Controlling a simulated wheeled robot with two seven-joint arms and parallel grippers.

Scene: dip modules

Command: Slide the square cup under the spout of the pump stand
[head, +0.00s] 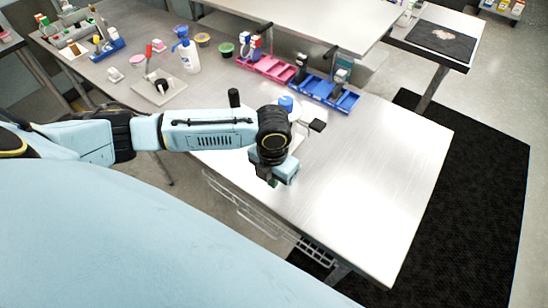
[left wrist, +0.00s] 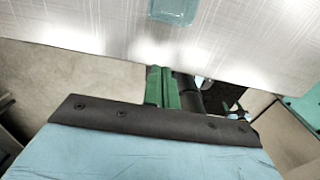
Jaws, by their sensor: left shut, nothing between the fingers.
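A pale teal, see-through square cup (left wrist: 175,9) stands on the metal table at the top edge of the left wrist view, partly cut off. In the head view I cannot make it out. My left gripper (head: 273,183) points down near the table's front edge; its green fingers (left wrist: 162,88) are shut and empty, apart from the cup. Behind my left wrist, a blue-topped white object (head: 286,103) with a black block (head: 317,125) beside it is partly hidden; it may be the pump stand, but I cannot tell. The spout is not clear. My right gripper is not in view.
A black upright cylinder (head: 234,97) stands behind my forearm. A white bottle with a blue pump (head: 189,58), pink trays (head: 268,68) and blue trays (head: 322,92) stand farther back. The table's right part (head: 390,150) is clear.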

